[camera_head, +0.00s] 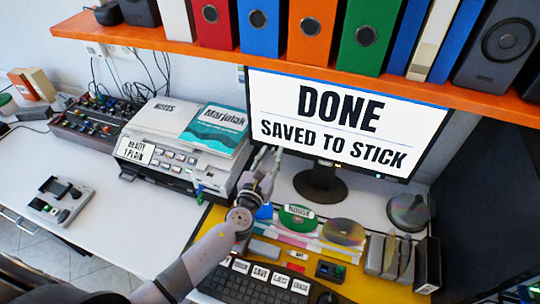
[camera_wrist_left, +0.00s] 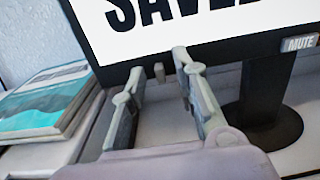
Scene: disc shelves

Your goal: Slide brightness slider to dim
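The monitor (camera_head: 345,120) shows "DONE SAVED TO STICK" on a bright white screen. In the left wrist view its dark lower bezel (camera_wrist_left: 225,70) crosses behind my fingers. A small grey peg (camera_wrist_left: 159,72) shows at that lower edge, between my fingertips; it may be the brightness slider, but no label on it is readable. My left gripper (camera_head: 269,153) is at the screen's lower left corner. It also shows in the left wrist view (camera_wrist_left: 158,66), fingers apart and nothing gripped. Whether a finger touches the peg or bezel is unclear. My right gripper is not in view.
A "MUTE" label (camera_wrist_left: 299,43) is on the bezel, right of my fingers. The monitor stand (camera_head: 320,184) is right of my gripper. A printer (camera_head: 170,145) with books is to the left. Discs, a keyboard (camera_head: 270,285) and an orange shelf (camera_head: 200,48) surround the area.

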